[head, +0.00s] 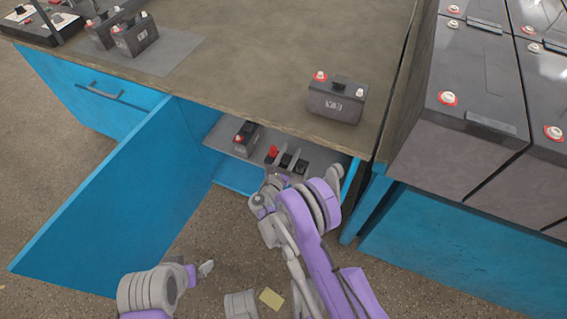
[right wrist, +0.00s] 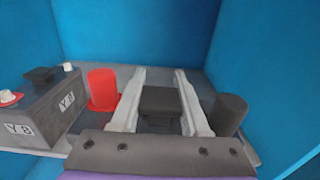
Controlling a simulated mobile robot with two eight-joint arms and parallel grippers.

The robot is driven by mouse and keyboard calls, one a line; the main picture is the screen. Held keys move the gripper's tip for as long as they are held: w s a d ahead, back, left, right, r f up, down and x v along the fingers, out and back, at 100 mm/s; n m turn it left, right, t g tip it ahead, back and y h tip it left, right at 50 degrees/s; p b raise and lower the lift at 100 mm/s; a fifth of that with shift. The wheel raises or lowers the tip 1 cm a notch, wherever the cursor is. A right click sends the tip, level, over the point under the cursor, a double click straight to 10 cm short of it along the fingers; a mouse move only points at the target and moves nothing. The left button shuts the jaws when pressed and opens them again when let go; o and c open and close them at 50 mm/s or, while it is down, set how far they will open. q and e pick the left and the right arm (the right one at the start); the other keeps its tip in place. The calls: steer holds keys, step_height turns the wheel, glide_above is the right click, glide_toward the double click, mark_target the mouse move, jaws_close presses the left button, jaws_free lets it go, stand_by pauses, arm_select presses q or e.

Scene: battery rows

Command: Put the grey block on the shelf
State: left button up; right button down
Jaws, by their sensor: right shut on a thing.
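The grey block (head: 299,172), with a red post and a black post on top, is at the cabinet's shelf (head: 320,156). My right gripper (head: 280,165) reaches through the open front and is shut on it. In the right wrist view my fingers (right wrist: 160,103) are on either side of the dark raised piece (right wrist: 160,101) on its top. The red post (right wrist: 103,87) is left of them, the black post (right wrist: 231,112) right. Its underside is hidden, so I cannot tell if it rests on the shelf. My left gripper (head: 199,270) is outside, low in the head view; its opening is unclear.
A dark battery (head: 246,139) stands on the shelf left of the block; it also shows in the right wrist view (right wrist: 48,115). The blue door (head: 110,200) stands open at left. Another battery (head: 337,99) sits on the worktop (head: 270,50) above. Large batteries (head: 470,110) stand at right.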

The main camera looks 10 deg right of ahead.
steer(key=w+d+f+b, duration=0.2)
steer(key=w+d+f, duration=0.1)
steer(key=w+d, duration=0.2)
steer(key=shift+w+f+b, duration=0.2)
steer(key=shift+w+b, duration=0.1)
steer(key=shift+w, duration=0.95)
steer(key=shift+f, duration=0.15)
steer(key=shift+c, duration=2)
jaws_free()
